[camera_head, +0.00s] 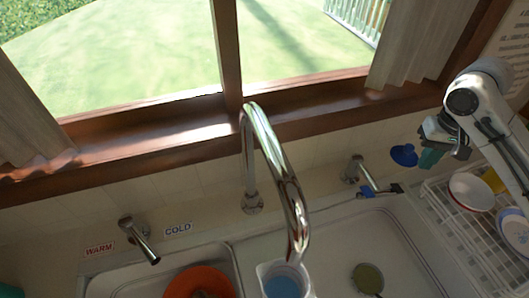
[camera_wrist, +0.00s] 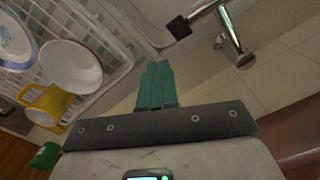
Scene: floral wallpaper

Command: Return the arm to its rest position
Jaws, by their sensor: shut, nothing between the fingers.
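My gripper (camera_head: 430,158) is at the right in the head view, raised near the wall beyond the dish rack. In the wrist view its teal fingers (camera_wrist: 157,84) are together, with nothing between them. My arm comes in from the right edge of the head view and bends down to the gripper. No object is held.
A white dish rack (camera_head: 462,238) at the right holds a bowl (camera_head: 470,190) and plates. The tall chrome faucet (camera_head: 272,165) stands mid-sink, with a tap (camera_head: 365,175) nearer the gripper. A blue object (camera_head: 404,155) is beside the gripper. The window frame (camera_head: 330,100) runs behind.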

